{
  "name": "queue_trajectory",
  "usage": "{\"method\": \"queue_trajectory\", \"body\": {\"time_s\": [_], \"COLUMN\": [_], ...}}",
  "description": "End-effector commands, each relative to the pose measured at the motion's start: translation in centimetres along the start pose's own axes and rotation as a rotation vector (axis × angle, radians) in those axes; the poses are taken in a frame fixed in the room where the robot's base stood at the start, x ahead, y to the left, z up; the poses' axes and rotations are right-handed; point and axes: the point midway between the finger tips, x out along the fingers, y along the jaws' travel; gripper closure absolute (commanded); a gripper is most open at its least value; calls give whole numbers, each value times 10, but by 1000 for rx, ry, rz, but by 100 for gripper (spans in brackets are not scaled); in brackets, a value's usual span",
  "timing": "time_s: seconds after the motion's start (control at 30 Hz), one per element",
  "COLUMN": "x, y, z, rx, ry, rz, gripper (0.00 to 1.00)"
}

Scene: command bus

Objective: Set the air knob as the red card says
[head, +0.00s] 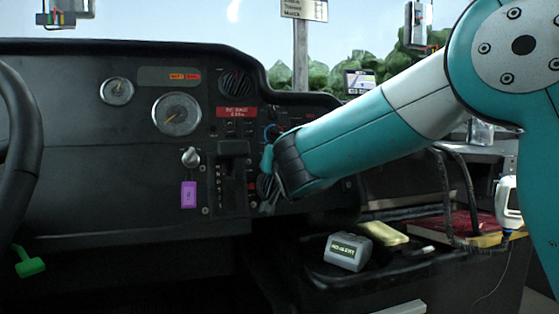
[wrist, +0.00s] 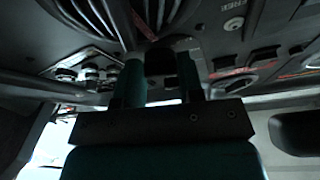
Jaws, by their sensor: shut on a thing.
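The red card (head: 237,112) is on the dashboard, above the switches and right of the large gauge. Its white print is too small to read surely. My gripper (head: 267,180) is at the right part of the dashboard, below and right of the card. In the wrist view my gripper (wrist: 160,72) has its two teal fingers on either side of a dark knob (wrist: 160,62) on the panel, and it is shut on it. The knob's pointer and markings are hidden. In the head view my fingers and wrist cover the knob.
A silver knob (head: 190,157) with a purple tag (head: 188,194) is left of the lever panel (head: 233,178). A grey display box (head: 347,251) and a yellow item (head: 382,233) lie on the shelf below right.

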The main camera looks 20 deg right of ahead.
Motion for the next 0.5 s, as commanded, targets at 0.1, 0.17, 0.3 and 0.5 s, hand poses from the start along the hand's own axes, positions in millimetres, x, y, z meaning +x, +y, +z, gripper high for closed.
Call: {"method": "queue_trajectory", "body": {"time_s": [0.1, 0.17, 0.3, 0.5], "x": [0, 0, 0, 0], "y": [0, 0, 0, 0], "z": [1, 1, 1, 0], "rx": [-1, -2, -2, -2], "ry": [-2, -2, -2, -1], "rz": [1, 1, 1, 0], "gripper": [89, 89, 40, 39]}}
